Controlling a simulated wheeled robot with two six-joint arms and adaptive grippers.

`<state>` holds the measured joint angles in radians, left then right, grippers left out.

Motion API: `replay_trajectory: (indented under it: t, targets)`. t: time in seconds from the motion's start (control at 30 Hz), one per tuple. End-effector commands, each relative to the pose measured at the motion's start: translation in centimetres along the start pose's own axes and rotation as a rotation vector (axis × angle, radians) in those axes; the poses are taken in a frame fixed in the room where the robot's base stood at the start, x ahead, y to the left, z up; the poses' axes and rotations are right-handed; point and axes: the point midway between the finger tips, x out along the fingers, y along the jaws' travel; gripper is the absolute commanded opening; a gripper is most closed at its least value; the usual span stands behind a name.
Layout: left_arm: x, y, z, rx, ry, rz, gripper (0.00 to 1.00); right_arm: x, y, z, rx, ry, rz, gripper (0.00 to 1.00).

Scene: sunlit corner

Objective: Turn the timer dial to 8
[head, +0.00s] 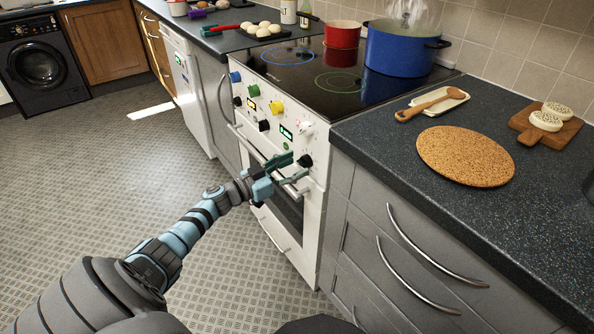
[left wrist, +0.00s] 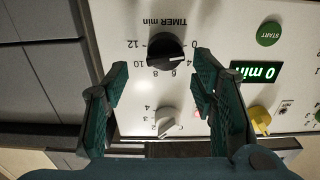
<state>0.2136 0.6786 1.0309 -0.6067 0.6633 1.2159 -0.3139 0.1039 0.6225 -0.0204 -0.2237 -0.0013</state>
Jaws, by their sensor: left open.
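The timer dial is a round black knob (head: 305,161) low at the near end of the white oven's control panel. In the left wrist view, the dial (left wrist: 166,53) shows upside down, ringed by numbers up to 12 under the words TIMER min. The green display (left wrist: 256,72) beside it reads 0 min. My left gripper (head: 289,168) is open in front of the panel beside the dial. In the left wrist view, its green fingers (left wrist: 160,78) stand apart on either side of the dial, and I see no contact. My right gripper is not in view.
A white knob (left wrist: 167,121) and a yellow knob (left wrist: 261,120) sit near the dial, with a green START button (left wrist: 269,33). The oven handle bar (head: 258,150) runs close below my gripper. A blue pot (head: 400,52) and red pot (head: 341,36) stand on the hob.

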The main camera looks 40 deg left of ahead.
Motion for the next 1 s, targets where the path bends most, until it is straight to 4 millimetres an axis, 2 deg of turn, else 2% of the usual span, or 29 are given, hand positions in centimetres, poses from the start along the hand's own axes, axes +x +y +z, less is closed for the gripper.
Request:
replay_trajectory:
  t: [0.1,0.23,0.4,0.47,0.7,1.0]
  targets:
    - [1.4,-0.2,0.2,-0.001,-0.001,-0.005,0.52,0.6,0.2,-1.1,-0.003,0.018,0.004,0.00]
    - [1.8,-0.3,0.2,-0.002,-0.005,-0.007,0.52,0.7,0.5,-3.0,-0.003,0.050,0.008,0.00]
    - [1.9,-0.1,0.2,-0.002,-0.005,-0.004,0.52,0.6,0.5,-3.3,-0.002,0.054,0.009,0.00]
    - [1.9,-0.1,0.2,-0.002,-0.005,-0.003,0.44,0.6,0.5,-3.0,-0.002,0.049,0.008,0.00]
    - [1.9,-0.1,0.2,-0.002,-0.005,-0.003,0.06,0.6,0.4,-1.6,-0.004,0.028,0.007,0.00]
    - [1.9,-0.2,0.2,0.021,-0.005,-0.004,0.04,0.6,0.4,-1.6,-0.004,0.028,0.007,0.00]
